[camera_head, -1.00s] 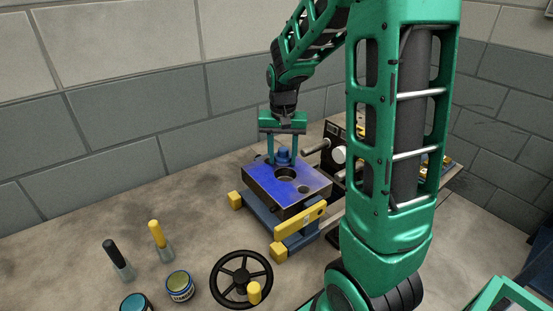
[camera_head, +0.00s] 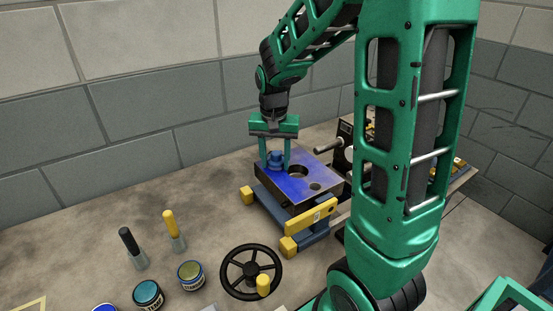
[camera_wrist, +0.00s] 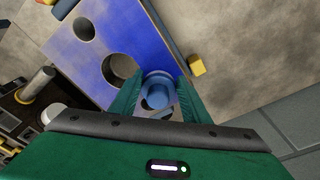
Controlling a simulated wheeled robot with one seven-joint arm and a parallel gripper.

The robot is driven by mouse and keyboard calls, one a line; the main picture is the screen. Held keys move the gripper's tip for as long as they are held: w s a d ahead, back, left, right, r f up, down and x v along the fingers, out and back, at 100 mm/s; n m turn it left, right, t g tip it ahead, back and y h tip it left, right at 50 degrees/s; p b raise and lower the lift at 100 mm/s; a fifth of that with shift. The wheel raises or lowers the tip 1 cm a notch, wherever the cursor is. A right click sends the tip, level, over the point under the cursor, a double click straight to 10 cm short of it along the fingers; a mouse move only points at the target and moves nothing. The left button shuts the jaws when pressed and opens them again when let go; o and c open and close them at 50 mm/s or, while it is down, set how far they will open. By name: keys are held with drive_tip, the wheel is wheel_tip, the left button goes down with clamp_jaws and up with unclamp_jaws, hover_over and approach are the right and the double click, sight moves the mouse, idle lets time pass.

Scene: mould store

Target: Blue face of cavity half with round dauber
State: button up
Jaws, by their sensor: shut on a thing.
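The cavity half (camera_head: 298,193) is a steel block with round holes in its upper face, lying face up on a blue stand with yellow jaws. Much of its face is blue in the wrist view (camera_wrist: 112,38), with a greyer patch at the left end in the head view. My gripper (camera_head: 275,165) is shut on the round blue dauber (camera_head: 275,158), upright at the far left part of the face. The dauber also shows between the fingers in the wrist view (camera_wrist: 157,92). Its underside is hidden, so I cannot tell whether it touches the face.
A black handwheel (camera_head: 250,272) stands in front of the block. To the left are a black-handled brush (camera_head: 130,245), a yellow-handled brush (camera_head: 172,228) and several tins, one olive-topped (camera_head: 190,274), one teal-topped (camera_head: 147,293). Dark machinery (camera_head: 345,145) stands behind the block at right.

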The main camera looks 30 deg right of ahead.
drive_tip(key=shift+d+r, duration=0.1)
drive_tip(key=shift+r, duration=3.65)
drive_tip(key=shift+s, duration=0.1)
